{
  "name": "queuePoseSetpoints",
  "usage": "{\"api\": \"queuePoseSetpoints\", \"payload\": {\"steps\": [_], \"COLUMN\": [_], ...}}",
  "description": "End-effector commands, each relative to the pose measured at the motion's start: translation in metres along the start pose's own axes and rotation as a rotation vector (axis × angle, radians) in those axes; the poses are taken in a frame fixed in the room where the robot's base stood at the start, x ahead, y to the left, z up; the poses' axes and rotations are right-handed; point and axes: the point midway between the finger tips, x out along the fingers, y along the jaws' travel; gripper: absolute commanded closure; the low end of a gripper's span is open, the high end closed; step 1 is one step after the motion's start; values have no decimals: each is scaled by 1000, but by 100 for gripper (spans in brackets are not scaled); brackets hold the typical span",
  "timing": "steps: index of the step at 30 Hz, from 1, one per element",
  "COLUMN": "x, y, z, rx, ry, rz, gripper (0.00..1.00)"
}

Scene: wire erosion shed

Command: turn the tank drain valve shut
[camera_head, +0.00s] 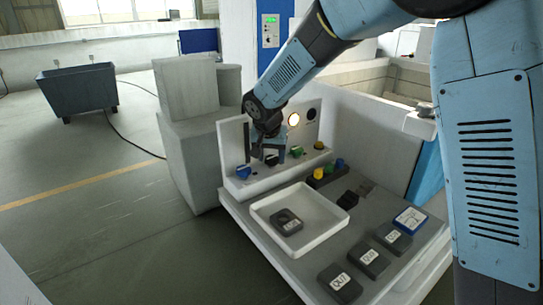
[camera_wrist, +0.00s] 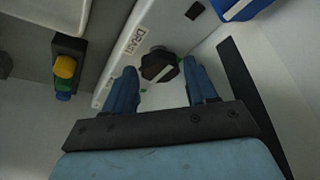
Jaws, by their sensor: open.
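The drain valve is a dark faceted knob (camera_wrist: 160,64) on a pale panel, beside the lettering "DRAIN", in the wrist view. In the head view a dark knob (camera_head: 271,160) shows at the same panel, partly hidden by my gripper (camera_head: 269,150). My gripper is open, pointing at the panel. In the wrist view its two blue fingers (camera_wrist: 161,76) stand on either side of the knob with a gap at each side. I cannot tell how far the fingertips reach around it. No pointer on the knob is clear, so its setting cannot be read.
On the panel, a blue knob (camera_head: 243,171) sits left and a green knob (camera_head: 297,152) right of the valve. A lit round lamp (camera_head: 294,119) is above. A white tray (camera_head: 262,208) holding a grey block and several labelled blocks (camera_head: 340,283) lie on the bench.

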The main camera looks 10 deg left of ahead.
Motion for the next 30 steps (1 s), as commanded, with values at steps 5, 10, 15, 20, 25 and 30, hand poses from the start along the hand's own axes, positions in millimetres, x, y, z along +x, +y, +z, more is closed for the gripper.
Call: {"api": "queuePoseSetpoints", "payload": {"steps": [5,10,15,20,25,30], "x": [-23,-57,-90,-114,-129,-134], "y": [-1,0,-1,0,0,0], "z": [0,-1,-1,-1,0,0], "rx": [0,1,0,1,0,0], "ry": [2,3,3,2,1,1], "rz": [-3,-4,-4,-2,-1,-1], "gripper": [43,43,43,43,43,43]}}
